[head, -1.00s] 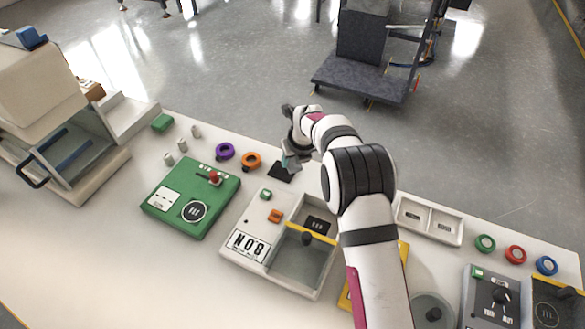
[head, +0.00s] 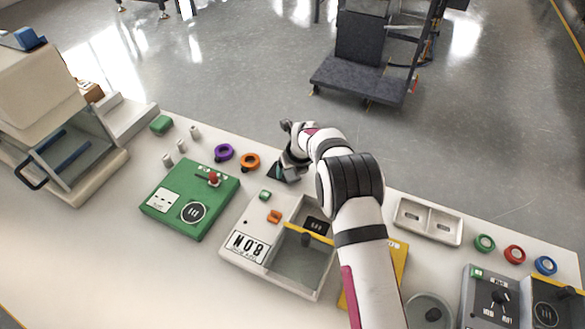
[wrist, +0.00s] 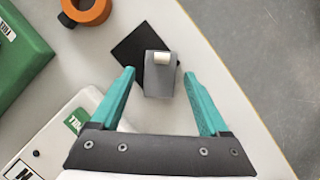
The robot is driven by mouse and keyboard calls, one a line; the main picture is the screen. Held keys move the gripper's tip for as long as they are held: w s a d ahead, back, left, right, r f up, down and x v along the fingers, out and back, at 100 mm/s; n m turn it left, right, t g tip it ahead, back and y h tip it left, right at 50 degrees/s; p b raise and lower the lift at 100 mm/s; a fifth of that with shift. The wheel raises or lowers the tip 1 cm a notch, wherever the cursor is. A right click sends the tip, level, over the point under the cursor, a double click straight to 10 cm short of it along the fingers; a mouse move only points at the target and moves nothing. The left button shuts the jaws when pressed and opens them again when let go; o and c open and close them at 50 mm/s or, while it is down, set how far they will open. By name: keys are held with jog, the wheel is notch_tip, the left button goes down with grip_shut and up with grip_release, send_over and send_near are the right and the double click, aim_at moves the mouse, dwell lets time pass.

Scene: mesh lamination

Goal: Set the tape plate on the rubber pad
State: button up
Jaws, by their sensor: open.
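The tape plate (wrist: 160,84) is a small grey piece with a white roll at its far end, seen in the wrist view. The rubber pad (wrist: 131,46) is a thin black square on the pale bench. The plate overlaps the pad's near right part in this view; whether it rests fully on the pad I cannot tell. My gripper (wrist: 159,73) has two teal fingers spread apart, one on each side of the plate, with gaps visible. In the head view my gripper (head: 283,172) is low at the pad's place and hides most of the pad and the plate.
An orange ring (head: 250,161) and a purple ring (head: 223,152) lie left of my gripper. A green panel (head: 180,222) with a red knob and a white station (head: 240,262) with a recessed bay stand nearer. The bench's far edge is close behind.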

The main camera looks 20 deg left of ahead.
jog(key=v, duration=1.2)
jog(key=s+d+r+n+g+h, duration=0.1)
jog(key=s+d+r+n, duration=0.35)
jog(key=d, duration=0.35)
jog(key=s+d+r+n, duration=0.3)
jog(key=s+d+r, duration=0.15)
jog(key=d, duration=0.35)
jog(key=s+d+n+g, duration=0.1)
jog(key=s+d+n, duration=0.5)
jog(key=s, duration=0.6)
jog(key=s+d+n+g, duration=0.1)
jog(key=s+d+n, duration=0.5)
jog(key=s, duration=0.6)
jog(key=shift+r+n, duration=0.4)
jog(key=shift+n, duration=0.55)
jog(key=shift+s, duration=0.1)
